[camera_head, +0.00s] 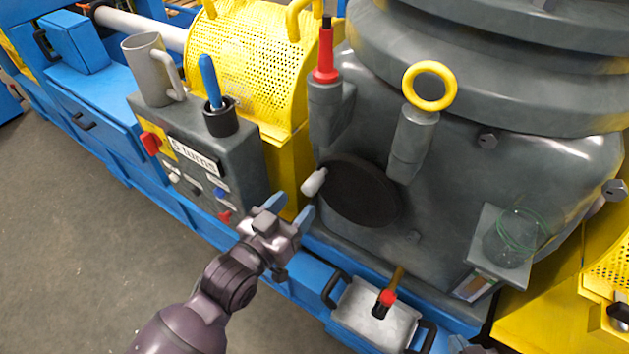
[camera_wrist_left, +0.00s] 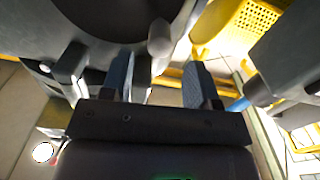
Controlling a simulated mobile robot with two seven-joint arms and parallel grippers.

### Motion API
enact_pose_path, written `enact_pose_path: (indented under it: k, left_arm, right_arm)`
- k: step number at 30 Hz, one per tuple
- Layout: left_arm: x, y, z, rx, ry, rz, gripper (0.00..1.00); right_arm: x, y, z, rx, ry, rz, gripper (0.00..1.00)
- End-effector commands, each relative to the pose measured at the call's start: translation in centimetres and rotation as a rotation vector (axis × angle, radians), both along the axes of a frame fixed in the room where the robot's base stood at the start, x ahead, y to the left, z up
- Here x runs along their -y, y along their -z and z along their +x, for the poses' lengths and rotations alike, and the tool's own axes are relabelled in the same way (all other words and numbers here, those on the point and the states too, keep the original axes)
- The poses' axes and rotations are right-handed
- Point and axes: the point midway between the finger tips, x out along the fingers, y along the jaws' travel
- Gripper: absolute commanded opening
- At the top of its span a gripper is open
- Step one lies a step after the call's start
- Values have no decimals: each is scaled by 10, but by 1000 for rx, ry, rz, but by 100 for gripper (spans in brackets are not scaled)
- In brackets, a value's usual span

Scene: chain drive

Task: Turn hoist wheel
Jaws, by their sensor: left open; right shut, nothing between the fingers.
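The hoist wheel is a black disc (camera_head: 362,192) on the front of the grey rounded housing, with a pale knob handle (camera_head: 314,182) at its left rim. In the left wrist view the dark wheel (camera_wrist_left: 105,18) and the handle (camera_wrist_left: 160,38) are at the top. My left gripper (camera_head: 291,208) is open, just below and left of the handle. In the wrist view its two fingers (camera_wrist_left: 160,66) spread with the handle ahead of the gap, and nothing is clasped.
A grey control box (camera_head: 200,160) labelled "5 turns" stands left of the wheel, carrying a grey mug (camera_head: 147,72) and a cup with a blue-handled tool (camera_head: 220,115). A yellow perforated guard (camera_head: 245,65) rises behind. A tray with a red-tipped part (camera_head: 372,315) sits below the wheel.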

Motion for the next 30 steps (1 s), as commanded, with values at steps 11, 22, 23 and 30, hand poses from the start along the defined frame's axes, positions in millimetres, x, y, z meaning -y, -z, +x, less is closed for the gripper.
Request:
enact_pose_path:
  k: [11, 22, 23, 30]
  left_arm:
    - [33, 2, 49, -4, -1, 0, 55]
    - [42, 1, 63, -2, -1, 0, 55]
    - [42, 1, 63, -2, -1, 0, 55]
    - [41, 1, 62, -2, -2, 1, 39]
  right_arm:
    - [0, 13, -6, -26, 1, 0, 0]
    - [1, 10, -3, -17, 1, -1, 0]
    - [1, 10, -3, -17, 1, -1, 0]
    - [1, 12, -4, -21, 0, -2, 0]
